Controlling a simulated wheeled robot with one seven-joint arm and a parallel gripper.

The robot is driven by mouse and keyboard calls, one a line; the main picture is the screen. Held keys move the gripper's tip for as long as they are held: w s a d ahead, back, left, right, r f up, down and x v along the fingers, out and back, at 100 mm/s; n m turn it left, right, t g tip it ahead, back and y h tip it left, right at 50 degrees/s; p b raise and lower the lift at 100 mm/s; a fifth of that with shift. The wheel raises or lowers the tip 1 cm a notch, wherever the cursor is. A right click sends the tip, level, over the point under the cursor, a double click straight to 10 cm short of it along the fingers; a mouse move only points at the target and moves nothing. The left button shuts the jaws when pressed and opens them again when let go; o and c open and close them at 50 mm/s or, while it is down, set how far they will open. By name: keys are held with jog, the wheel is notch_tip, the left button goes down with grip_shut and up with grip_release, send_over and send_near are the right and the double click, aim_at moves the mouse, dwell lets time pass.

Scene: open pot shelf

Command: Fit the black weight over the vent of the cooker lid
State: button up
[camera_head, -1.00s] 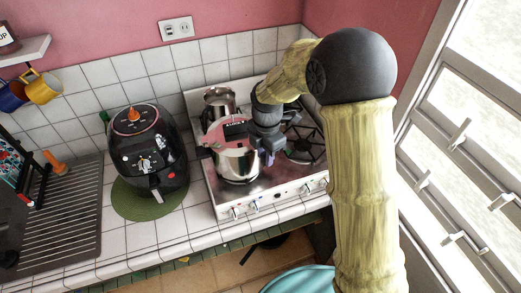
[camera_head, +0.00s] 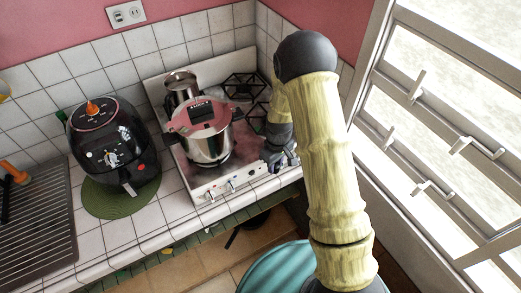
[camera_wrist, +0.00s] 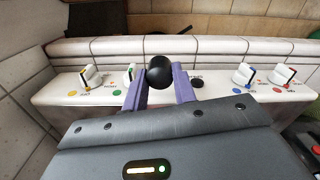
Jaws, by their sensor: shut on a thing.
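The cooker (camera_head: 208,147) is a shiny steel pot on the stove, left of my gripper in the head view. Its lid (camera_head: 186,121) is on and reflects pink, with dark parts on top. The vent is too small to make out. My gripper (camera_head: 283,160) is over the right front of the stove, apart from the cooker. In the wrist view my gripper (camera_wrist: 160,86) has its purple fingers on either side of the round black weight (camera_wrist: 159,71) and is shut on it. The weight cannot be made out in the head view.
A steel pot (camera_head: 180,83) stands behind the cooker. The stove's front panel (camera_wrist: 218,92) has several knobs below my gripper. A black air fryer (camera_head: 112,150) stands on a green mat to the left. Windows (camera_head: 450,130) lie to the right.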

jog(key=s+d+f+m+b, duration=0.1)
jog(key=d+f+m+b, duration=0.4)
jog(key=f, duration=0.6)
jog(key=d+m, duration=0.1)
jog(key=m, duration=0.1)
jog(key=shift+s+d+f+m, duration=0.2)
jog(key=shift+s+f+m, duration=0.05)
jog(key=shift+s+m, duration=0.15)
